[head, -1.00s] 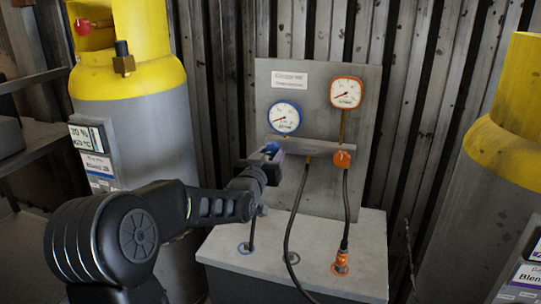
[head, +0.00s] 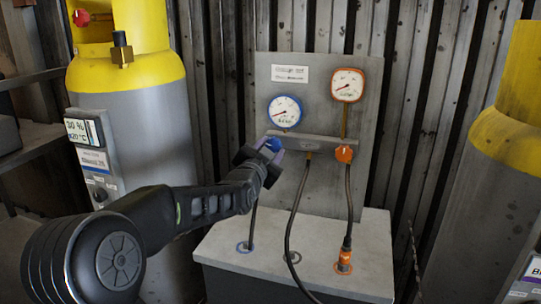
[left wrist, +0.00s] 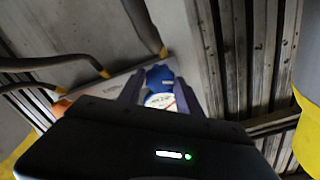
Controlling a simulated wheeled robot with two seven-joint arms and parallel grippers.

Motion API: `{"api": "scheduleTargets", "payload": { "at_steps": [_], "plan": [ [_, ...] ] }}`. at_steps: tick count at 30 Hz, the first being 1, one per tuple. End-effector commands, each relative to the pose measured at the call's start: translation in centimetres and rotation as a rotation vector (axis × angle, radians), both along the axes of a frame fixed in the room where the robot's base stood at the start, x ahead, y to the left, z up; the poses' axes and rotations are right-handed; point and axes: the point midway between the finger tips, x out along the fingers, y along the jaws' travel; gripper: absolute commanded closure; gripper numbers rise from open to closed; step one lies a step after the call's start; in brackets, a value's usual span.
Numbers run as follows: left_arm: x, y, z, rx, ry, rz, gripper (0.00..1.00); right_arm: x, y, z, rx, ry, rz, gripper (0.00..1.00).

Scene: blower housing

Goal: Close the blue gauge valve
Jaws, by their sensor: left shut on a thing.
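The blue gauge valve (head: 272,145) is a small blue knob below the blue-rimmed gauge (head: 285,113) on the grey panel. My left gripper (head: 268,150) reaches it from the lower left and is shut on it. In the left wrist view the blue knob (left wrist: 160,75) sits between the two finger tips, with the blue-rimmed gauge (left wrist: 160,101) just beyond it. The fingers hide part of the knob in the head view. My right gripper is not in view.
An orange valve (head: 344,154) and orange-rimmed gauge (head: 347,85) are to the right on the same panel. Black hoses (head: 297,205) hang in front of the grey base block (head: 315,240). Yellow-topped cylinders stand at left (head: 135,120) and right (head: 490,190).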

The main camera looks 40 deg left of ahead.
Motion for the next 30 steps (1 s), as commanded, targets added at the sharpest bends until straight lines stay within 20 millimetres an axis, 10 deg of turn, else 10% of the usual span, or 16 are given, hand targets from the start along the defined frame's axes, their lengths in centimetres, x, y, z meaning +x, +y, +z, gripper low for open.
{"api": "scheduleTargets", "payload": {
  "at_steps": [30],
  "plan": [
    [0.01, 0.03, 0.13, 0.901, 0.315, 0.0, 0.99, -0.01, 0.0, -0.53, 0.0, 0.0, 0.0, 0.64]
  ]
}}
